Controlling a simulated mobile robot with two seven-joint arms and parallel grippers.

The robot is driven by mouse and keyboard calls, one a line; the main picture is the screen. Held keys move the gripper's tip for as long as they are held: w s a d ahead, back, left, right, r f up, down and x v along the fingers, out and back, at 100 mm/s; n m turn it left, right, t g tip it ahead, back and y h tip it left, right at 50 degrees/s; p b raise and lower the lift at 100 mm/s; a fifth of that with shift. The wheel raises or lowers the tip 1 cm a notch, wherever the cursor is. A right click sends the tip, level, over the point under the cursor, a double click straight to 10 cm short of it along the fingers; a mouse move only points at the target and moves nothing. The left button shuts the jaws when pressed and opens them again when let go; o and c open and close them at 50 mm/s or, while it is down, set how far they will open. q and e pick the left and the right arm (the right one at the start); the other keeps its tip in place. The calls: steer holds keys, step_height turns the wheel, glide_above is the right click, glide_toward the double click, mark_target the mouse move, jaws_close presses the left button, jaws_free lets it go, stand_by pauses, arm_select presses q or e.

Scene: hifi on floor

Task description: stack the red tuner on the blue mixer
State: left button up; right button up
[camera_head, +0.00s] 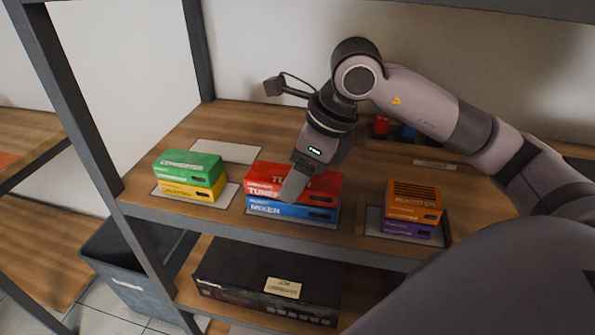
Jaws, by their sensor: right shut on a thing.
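The red tuner (321,187) is a flat red box near the front of the wooden shelf. It sits directly above the blue mixer (292,210) and lines up closely with it. I see no clear gap between them, but cannot be sure that they touch. The blue mixer lies on a light mat on the shelf. My right gripper (296,186) reaches down from above and is shut on the red tuner, hiding part of its top and front. My left gripper is not in view.
A green box (188,165) lies on a yellow box (192,190) at left. An orange box (413,199) lies on a purple box (408,229) at right. A pale bare mat (226,151) is behind. A dark grey bin (136,270) stands below left.

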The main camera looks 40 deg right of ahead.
steer(key=o, duration=1.3)
steer(key=shift+v, duration=3.6)
